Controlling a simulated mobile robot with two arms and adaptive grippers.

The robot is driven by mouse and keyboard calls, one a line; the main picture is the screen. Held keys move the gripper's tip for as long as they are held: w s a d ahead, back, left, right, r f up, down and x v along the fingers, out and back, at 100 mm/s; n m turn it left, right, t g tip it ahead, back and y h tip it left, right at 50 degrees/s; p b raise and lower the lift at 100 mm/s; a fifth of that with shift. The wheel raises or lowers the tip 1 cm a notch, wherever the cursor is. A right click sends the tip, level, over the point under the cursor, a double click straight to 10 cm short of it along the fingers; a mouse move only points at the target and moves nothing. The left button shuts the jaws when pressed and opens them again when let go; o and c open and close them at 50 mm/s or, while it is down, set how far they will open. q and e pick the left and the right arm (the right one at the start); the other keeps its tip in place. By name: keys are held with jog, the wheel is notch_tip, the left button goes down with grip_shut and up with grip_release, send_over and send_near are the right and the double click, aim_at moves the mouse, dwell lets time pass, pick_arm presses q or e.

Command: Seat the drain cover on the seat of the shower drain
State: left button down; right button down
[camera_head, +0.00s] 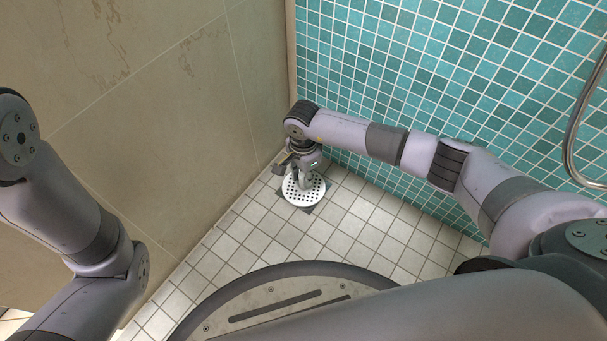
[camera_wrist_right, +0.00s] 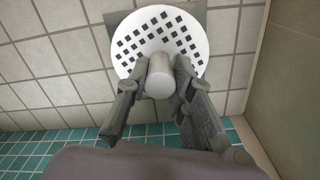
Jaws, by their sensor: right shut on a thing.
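The drain cover (camera_head: 304,194) is a white round disc with many small square holes and a pale grey cylindrical knob (camera_wrist_right: 160,80). My right gripper (camera_head: 304,178) is shut on the knob, with one finger on each side in the right wrist view (camera_wrist_right: 161,72). The shower drain (camera_head: 308,210) shows as a dark grey square plate in the floor behind the cover. Its corners stick out past the disc, also in the right wrist view (camera_wrist_right: 116,18). The cover hides its middle and seat. I cannot tell whether the cover touches it. My left gripper is outside the view.
The floor has small pale square tiles (camera_head: 350,225), clear around the drain. A beige stone wall (camera_head: 160,120) rises at left and a teal tiled wall (camera_head: 440,60) behind my right arm. A metal pipe (camera_head: 572,130) is at the far right.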

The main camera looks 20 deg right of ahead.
aim_at(303, 175)
jog(key=c, duration=1.3)
grip_release()
notch_tip(303, 175, up, 12)
jog(key=shift+f, duration=0.1)
